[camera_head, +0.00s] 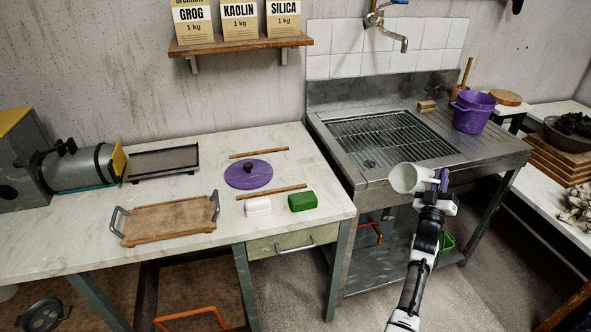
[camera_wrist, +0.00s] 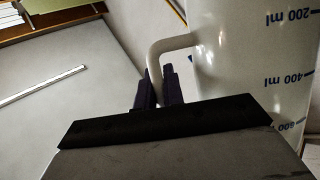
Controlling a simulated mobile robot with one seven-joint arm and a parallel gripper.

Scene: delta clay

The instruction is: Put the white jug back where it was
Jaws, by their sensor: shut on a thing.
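The white jug (camera_head: 405,178) is held in the air in front of the metal sink's front edge, at the right of the head view. In the wrist view the jug (camera_wrist: 240,50) fills the right side, with blue volume marks that read upside down. My gripper (camera_head: 441,180) is at the jug's right side in the head view. In the wrist view my gripper (camera_wrist: 160,85) has its dark fingers shut on the jug's white handle. The jug's inside and base are mostly hidden.
The sink (camera_head: 390,140) has a grated basin and a purple bucket (camera_head: 472,112). The white table (camera_head: 200,262) holds a wooden tray (camera_head: 168,220), a purple lid (camera_head: 248,174), rods, and white and green blocks (camera_head: 302,201). A shelf (camera_head: 240,45) holds bags. Stacked boards (camera_head: 560,160) stand right.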

